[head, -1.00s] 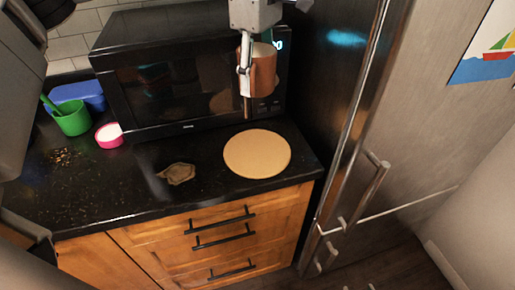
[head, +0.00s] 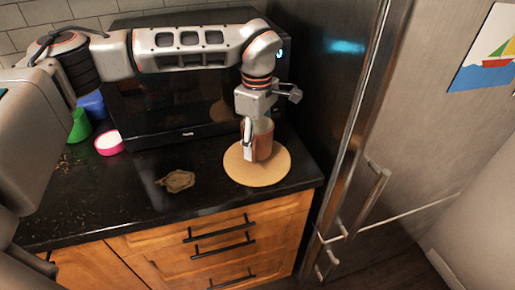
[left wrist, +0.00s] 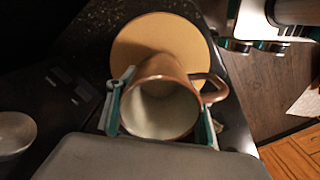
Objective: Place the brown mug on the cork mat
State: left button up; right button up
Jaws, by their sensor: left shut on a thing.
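The brown mug (head: 264,143), with a pale inside, is upright over the back part of the round cork mat (head: 255,175) on the dark counter. I cannot tell whether its base touches the mat. My left gripper (head: 249,143) comes down from above and is shut on the mug wall. In the left wrist view the mug (left wrist: 158,75) sits between the fingers (left wrist: 163,118), its opening toward the camera and its handle to the right. The cork mat (left wrist: 135,38) shows beyond it. My right gripper is not in view.
A black microwave (head: 165,115) stands close behind the mat. A pink-rimmed bowl (head: 109,143), a green cup (head: 79,127) and a flat brown item (head: 177,181) are to the left. The steel fridge (head: 420,120) rises at the right. The mat's front is clear.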

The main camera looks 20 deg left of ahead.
pick_arm(q)
jog(key=shift+w+f, duration=0.1)
jog(key=shift+f, duration=1.2)
jog(key=o, duration=1.4)
jog(key=shift+f, duration=0.15)
jog(key=shift+c, duration=0.2)
notch_tip(320, 180, up, 12)
